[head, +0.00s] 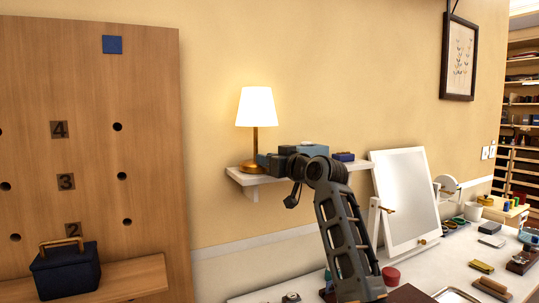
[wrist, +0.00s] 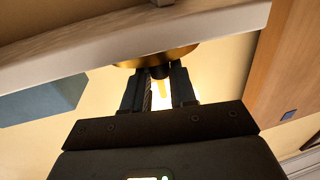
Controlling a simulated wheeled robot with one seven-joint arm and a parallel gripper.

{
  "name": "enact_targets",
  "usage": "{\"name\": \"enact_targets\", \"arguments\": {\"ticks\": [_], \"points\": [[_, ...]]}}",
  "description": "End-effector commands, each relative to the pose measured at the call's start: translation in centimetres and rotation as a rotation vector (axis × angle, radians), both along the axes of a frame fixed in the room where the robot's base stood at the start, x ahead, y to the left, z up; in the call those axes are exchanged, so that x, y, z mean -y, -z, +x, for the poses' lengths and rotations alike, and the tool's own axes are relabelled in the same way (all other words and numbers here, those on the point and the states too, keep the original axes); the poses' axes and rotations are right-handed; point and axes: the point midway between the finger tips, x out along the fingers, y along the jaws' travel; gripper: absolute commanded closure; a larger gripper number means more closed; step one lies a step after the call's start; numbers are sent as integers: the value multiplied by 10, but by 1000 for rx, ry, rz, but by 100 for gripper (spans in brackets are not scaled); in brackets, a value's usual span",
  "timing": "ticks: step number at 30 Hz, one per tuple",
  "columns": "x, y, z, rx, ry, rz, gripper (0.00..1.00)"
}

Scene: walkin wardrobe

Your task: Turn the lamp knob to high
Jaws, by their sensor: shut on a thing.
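The lamp (head: 257,108) stands upright on a small white wall shelf (head: 246,181), its white shade lit and its stem and base brass. My gripper (head: 262,160) reaches in from the right at the lamp's base, hiding part of it. The wrist view is upside down: the brass base (wrist: 150,57) shows beyond my gripper (wrist: 157,78). A small dark knob (wrist: 159,72) sits between the two fingers, which are shut on it. I cannot read the knob's setting.
A blue box (head: 313,149) stands on the shelf just behind my gripper; it also shows in the wrist view (wrist: 42,100). A wooden peg panel (head: 90,150) is to the left. A white-framed mirror (head: 405,195) stands on the cluttered table at right.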

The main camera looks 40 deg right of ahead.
Motion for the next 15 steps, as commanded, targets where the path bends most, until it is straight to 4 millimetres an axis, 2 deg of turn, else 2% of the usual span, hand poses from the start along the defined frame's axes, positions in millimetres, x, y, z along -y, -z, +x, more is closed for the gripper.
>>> {"name": "enact_targets", "arguments": {"ticks": [15], "points": [[-8, -1, 2, -1, 261, 0, 100]]}}
